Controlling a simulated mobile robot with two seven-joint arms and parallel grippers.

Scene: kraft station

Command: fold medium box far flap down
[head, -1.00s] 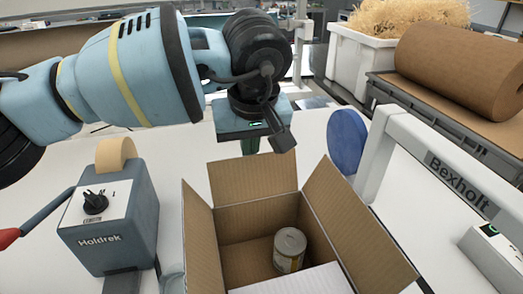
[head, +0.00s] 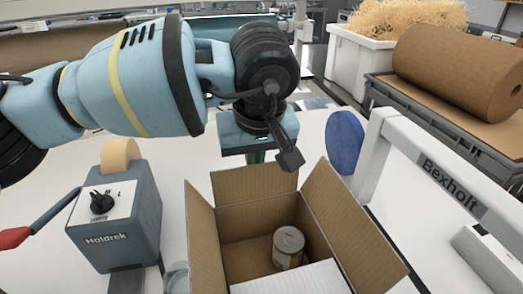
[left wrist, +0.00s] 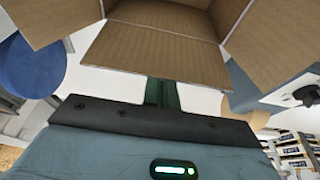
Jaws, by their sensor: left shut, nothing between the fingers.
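The medium box (head: 255,222) stands open at the bottom centre of the head view, with its left, right and far flaps spread. The far flap (head: 252,184) slants up at the back; it also shows in the left wrist view (left wrist: 150,47). My left gripper (head: 258,157) is shut and empty, just behind the far flap's free edge. In the left wrist view its green fingertips (left wrist: 162,92) are at that edge, partly hidden under it; I cannot tell whether they touch. My right gripper is not in view.
The Holdrek tape dispenser (head: 115,220) stands left, a blue disc (head: 345,142) and the white Bexholt frame (head: 430,165) right. White table shows between dispenser and box.

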